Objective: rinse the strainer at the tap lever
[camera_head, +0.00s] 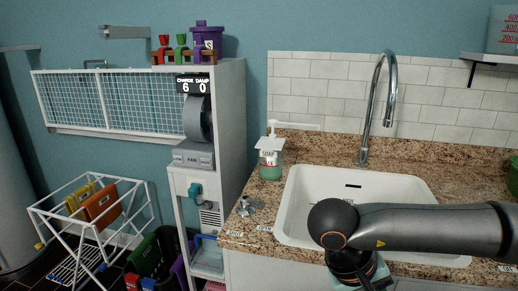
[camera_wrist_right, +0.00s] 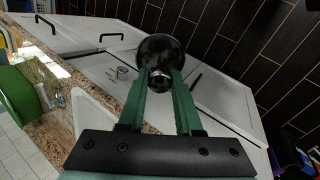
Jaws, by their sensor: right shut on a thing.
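My right gripper (camera_wrist_right: 160,85) is shut on a dark round piece with a shiny metal knob, which looks like the strainer (camera_wrist_right: 158,50). In the head view my right arm reaches over the sink's front rim, and its fingers and the strainer are hidden. The white sink (camera_head: 310,190) is set in the granite counter. A tall chrome tap (camera_head: 368,115) arches behind it. A small metal fitting (camera_head: 247,207), possibly the tap lever, sits on the counter left of the sink. My left gripper is not in view.
A soap bottle (camera_head: 271,160) stands at the sink's back left corner. A white shelf unit (camera_head: 228,130) stands left of the counter. A drying rack (camera_head: 90,215) with hanging cloths is on the floor. A wall shelf (camera_head: 490,58) is at upper right.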

